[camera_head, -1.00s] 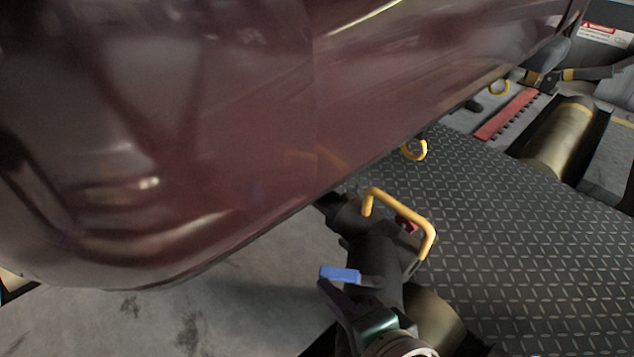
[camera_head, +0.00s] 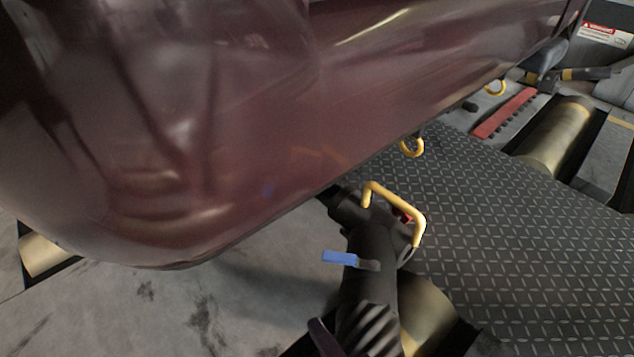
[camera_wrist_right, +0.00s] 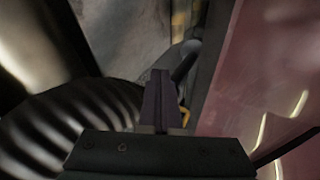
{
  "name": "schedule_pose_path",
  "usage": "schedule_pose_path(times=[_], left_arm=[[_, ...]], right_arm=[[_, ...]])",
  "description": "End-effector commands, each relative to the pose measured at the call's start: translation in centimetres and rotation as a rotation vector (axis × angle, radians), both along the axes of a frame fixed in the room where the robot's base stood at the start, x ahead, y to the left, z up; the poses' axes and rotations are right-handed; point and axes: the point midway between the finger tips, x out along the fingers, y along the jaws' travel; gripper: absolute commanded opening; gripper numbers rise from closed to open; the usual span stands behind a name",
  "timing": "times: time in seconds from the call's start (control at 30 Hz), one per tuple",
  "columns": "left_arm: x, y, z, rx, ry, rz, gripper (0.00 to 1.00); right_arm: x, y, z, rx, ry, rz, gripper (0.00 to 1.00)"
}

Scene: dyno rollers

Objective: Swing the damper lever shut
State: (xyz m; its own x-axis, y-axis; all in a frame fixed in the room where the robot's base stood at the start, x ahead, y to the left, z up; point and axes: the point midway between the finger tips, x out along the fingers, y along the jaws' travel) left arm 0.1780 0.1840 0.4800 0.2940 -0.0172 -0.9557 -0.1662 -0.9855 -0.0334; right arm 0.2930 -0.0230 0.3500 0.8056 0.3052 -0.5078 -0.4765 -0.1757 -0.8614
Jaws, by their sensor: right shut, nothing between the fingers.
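The damper lever (camera_head: 340,258) has a blue grip and a dark arm. It sits on the black exhaust hose fitting (camera_head: 370,245), and its grip sticks out to the left, across the line of the pipe. My right gripper (camera_head: 318,324) shows only as dark purple fingertips at the bottom edge, below the lever and apart from it. In the right wrist view its shut fingers (camera_wrist_right: 161,98) hold nothing. The ribbed hose (camera_wrist_right: 70,125) is beside them; the blue grip is not visible there. My left gripper is not in view.
The dark red car body (camera_head: 260,150) hangs over the left and middle, close above the fitting. A yellow handle (camera_head: 397,200) rises just behind the lever. Rollers (camera_head: 555,135) and tread plate (camera_head: 500,230) lie right. Bare floor (camera_head: 240,310) is free at lower left.

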Motion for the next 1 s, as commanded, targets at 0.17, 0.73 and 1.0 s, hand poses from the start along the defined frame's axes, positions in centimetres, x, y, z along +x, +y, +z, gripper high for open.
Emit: schedule_pose_path(times=[0.17, 0.73, 1.0], left_arm=[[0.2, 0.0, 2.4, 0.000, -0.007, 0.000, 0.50], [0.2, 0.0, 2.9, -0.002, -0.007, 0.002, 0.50], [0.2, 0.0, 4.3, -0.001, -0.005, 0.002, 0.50]], right_arm=[[-2.7, 0.8, 2.1, 0.002, 0.001, -0.001, 0.00], [-4.1, 1.1, 2.6, 0.001, -0.003, -0.001, 0.00], [-3.9, 1.1, 4.2, -0.012, -0.002, 0.015, 0.00]])
